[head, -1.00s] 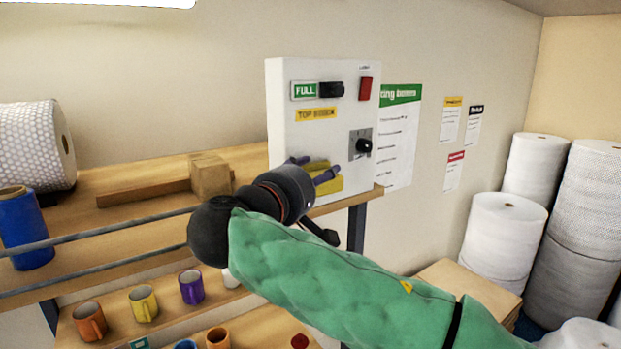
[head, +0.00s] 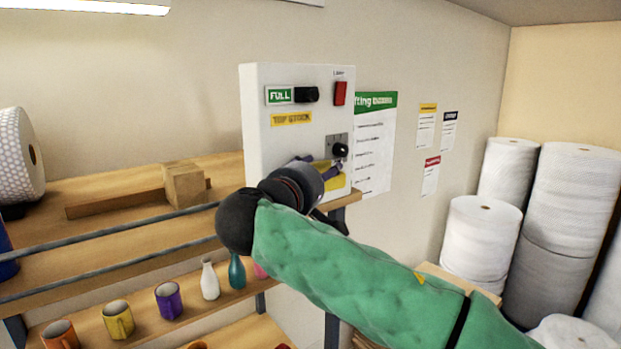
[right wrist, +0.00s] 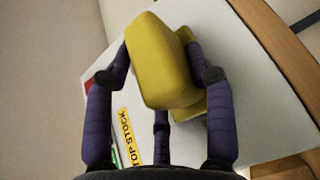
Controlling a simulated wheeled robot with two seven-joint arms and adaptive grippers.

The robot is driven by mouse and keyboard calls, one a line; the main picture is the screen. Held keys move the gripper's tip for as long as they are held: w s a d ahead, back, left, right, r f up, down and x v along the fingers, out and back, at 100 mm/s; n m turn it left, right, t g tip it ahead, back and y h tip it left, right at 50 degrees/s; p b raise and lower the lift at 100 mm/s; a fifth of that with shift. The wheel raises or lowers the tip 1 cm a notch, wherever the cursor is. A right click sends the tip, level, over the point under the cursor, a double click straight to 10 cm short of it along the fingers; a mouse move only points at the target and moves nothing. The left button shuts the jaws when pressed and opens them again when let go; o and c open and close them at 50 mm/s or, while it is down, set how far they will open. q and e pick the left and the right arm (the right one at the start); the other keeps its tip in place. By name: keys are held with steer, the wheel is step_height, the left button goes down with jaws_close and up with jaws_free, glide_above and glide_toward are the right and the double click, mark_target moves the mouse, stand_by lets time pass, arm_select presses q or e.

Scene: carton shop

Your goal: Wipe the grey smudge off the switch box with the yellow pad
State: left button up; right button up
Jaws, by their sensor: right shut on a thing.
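The white switch box (head: 262,150) stands on the right end of the upper shelf. It carries a green FULL label, a black switch, a red switch, a yellow TOP STOCK label and a black knob on a grey plate. My right gripper (head: 318,167) is at its lower front, below the knob. It is shut on the yellow pad (right wrist: 160,62), which shows partly in the head view (head: 335,183). The pad is close to the box face; whether it touches, I cannot tell. No grey smudge shows; the gripper and pad cover part of the lower face. My left gripper is out of view.
A cardboard block (head: 184,187) and wooden strip lie left on the upper shelf (head: 110,182). Two grey rails run along its front. Mugs and bottles, including a white bottle (head: 209,281), stand on the shelf below. White rolls (head: 480,240) stand at right.

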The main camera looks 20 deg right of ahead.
steer(key=shift+w+d, duration=0.1)
steer(key=shift+d, duration=0.05)
steer(key=shift+a, duration=0.35)
steer(key=s+a, duration=0.2)
steer(key=a, duration=0.4)
steer(key=shift+s+a, duration=0.2)
steer(key=shift+s, duration=0.05)
stand_by(0.3)
steer(key=shift+s, duration=0.1)
steer(key=shift+s+d+b, duration=0.35)
steer(key=shift+s+b, duration=0.1)
steer(key=shift+s, duration=0.45)
steer(key=shift+s+d+b, duration=0.4)
steer(key=shift+s+b, duration=0.05)
steer(key=shift+s, duration=0.5)
steer(key=shift+s+d+b, duration=0.35)
steer(key=shift+s+b, duration=0.1)
steer(key=shift+s, duration=0.45)
